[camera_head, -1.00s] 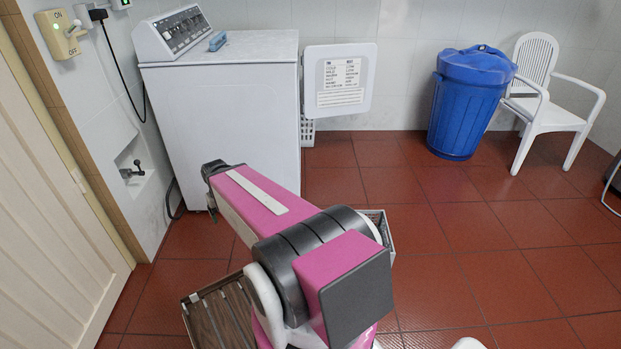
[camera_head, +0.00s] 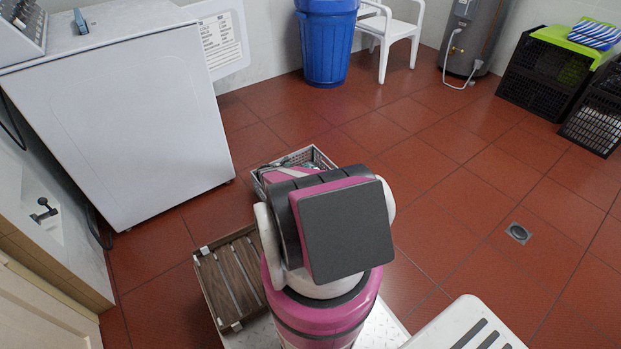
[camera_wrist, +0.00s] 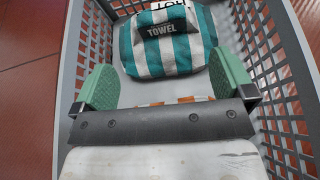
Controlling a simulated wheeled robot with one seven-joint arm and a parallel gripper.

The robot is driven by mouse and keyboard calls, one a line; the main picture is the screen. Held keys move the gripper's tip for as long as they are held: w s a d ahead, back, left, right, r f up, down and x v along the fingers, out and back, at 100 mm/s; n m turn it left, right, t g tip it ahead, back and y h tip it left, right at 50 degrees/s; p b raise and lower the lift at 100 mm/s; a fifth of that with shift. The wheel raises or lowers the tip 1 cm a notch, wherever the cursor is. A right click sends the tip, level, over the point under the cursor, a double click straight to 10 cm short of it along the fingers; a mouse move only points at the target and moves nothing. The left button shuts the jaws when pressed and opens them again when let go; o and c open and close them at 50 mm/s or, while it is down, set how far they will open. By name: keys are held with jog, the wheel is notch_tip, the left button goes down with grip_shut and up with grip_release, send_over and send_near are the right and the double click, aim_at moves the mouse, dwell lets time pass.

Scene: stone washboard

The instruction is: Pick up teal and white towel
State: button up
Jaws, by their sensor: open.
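The teal and white striped towel (camera_wrist: 165,45) lies in a grey slatted basket (camera_wrist: 285,60) in the wrist view, with a dark tag reading "TOWEL" on it. My gripper (camera_wrist: 165,82) is open and empty inside the basket. Its green pads stand apart at the near side of the towel, left and right, and nothing is between them but a view of the towel. In the head view the basket (camera_head: 322,157) shows behind my arm, which hides my gripper and most of the basket's inside.
An orange and white striped cloth (camera_wrist: 185,100) peeks out behind my gripper's palm. The basket walls are close on both sides. A white washing machine (camera_head: 130,110) stands left, a brown slatted crate (camera_head: 235,280) near my base.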

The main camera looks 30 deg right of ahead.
jog(key=shift+n, duration=0.3)
jog(key=x, duration=0.6)
jog(key=shift+w+d+f, duration=0.15)
jog(key=shift+w+f, duration=0.1)
jog(key=shift+f, duration=0.25)
jog(key=shift+x, duration=2.6)
jog(key=shift+s+f, duration=0.1)
jog(key=shift+s, duration=0.05)
jog(key=c, duration=1.6)
jog(key=shift+c, duration=0.2)
